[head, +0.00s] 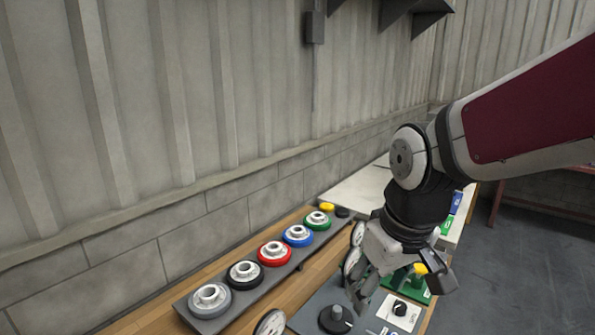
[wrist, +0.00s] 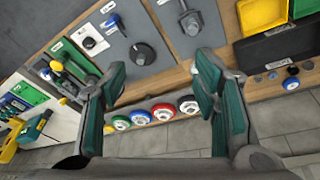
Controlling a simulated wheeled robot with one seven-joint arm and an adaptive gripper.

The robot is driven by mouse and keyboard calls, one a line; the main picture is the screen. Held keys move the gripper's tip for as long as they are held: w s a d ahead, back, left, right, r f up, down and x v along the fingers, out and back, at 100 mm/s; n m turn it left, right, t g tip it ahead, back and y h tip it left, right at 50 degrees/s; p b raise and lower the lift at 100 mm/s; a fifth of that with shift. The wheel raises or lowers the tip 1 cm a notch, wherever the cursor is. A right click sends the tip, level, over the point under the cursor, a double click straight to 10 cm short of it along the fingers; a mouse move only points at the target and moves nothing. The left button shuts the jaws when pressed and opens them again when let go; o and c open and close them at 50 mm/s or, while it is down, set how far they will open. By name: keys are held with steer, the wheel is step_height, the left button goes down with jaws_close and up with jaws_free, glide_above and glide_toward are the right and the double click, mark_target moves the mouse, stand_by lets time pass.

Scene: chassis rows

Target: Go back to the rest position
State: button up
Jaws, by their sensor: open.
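My gripper (head: 400,275) hangs above the right part of the workbench in the head view, at the end of my arm. In the wrist view its two green-padded fingers (wrist: 163,95) are wide apart with nothing between them. A row of wheel-like parts stands on a grey rail (head: 228,311) along the wall: a grey one (head: 210,299), a black one (head: 243,273), a red one (head: 275,253), a blue one (head: 298,236) and a green one (head: 318,220). The gripper is to the right of this row, apart from it. It partly hides the bench behind it.
A grey plate with a dark round knob (head: 336,319) lies below the gripper. A yellow bin (wrist: 262,15) and a black tray (wrist: 285,42) show in the wrist view. The corrugated wall stands behind the bench. Open floor (head: 540,255) lies to the right.

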steer(key=s+d+r+m+t, duration=0.1)
steer(key=s+d+r+m, duration=0.1)
steer(key=s, duration=0.4)
steer(key=s+d+r+m+t, duration=0.1)
steer(key=s+d+r+m, duration=0.1)
steer(key=s, duration=0.4)
steer(key=d+r, duration=0.1)
steer(key=d, duration=0.1)
steer(key=shift+d+r+m+t+h, duration=0.3)
steer(key=shift+r, duration=0.1)
stand_by(1.0)
